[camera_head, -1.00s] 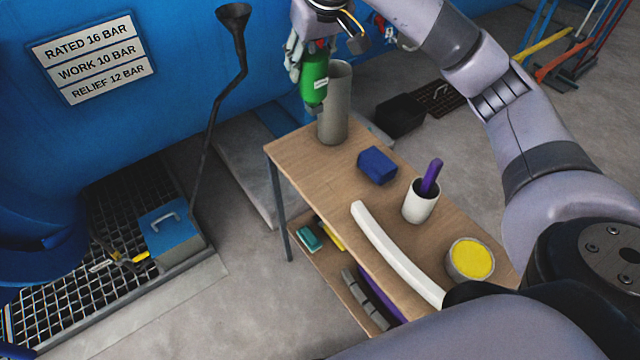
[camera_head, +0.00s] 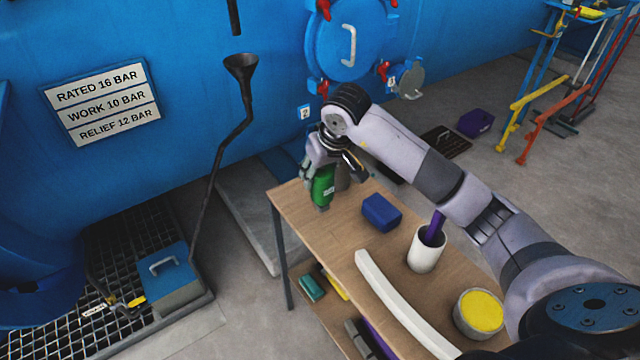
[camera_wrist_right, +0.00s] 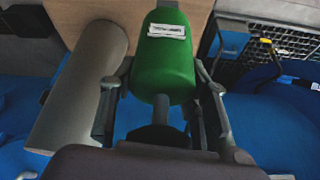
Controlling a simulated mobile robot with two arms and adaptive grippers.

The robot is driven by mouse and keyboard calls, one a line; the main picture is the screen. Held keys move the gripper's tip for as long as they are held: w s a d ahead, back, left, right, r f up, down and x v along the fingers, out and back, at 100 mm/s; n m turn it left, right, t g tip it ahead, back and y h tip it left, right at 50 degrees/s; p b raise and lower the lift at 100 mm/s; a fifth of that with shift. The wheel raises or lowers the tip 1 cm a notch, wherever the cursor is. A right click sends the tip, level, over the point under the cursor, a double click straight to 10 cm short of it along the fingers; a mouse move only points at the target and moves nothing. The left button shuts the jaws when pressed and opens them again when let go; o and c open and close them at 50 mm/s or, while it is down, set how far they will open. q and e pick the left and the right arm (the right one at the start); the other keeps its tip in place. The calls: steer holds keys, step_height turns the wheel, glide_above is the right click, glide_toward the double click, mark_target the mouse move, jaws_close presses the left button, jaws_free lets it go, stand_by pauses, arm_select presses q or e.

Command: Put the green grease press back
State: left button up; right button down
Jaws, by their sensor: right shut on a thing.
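The green grease press (camera_head: 322,188) is upright, with a small white label, at the far left end of the wooden table (camera_head: 308,212). My right gripper (camera_head: 323,170) is shut around its upper part from above. In the right wrist view the green press (camera_wrist_right: 163,70) sits between the two fingers (camera_wrist_right: 162,105). Its lower end is at or just above the tabletop; I cannot tell whether it touches. My left gripper is not in view.
A grey cylinder (camera_wrist_right: 80,85) stands close beside the press, mostly hidden by my gripper in the head view. Also on the table are a blue block (camera_head: 381,212), a white cup (camera_head: 427,250), a white curved bar (camera_head: 400,308) and a yellow-topped tin (camera_head: 480,312).

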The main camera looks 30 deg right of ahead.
steer(key=shift+f, duration=2)
steer(key=shift+f, duration=0.2)
steer(key=c, duration=0.9)
jaws_free()
steer(key=shift+s+r, duration=0.1)
steer(key=shift+r, duration=0.5)
steer(key=v, duration=1.1)
steer(key=shift+s, duration=0.2)
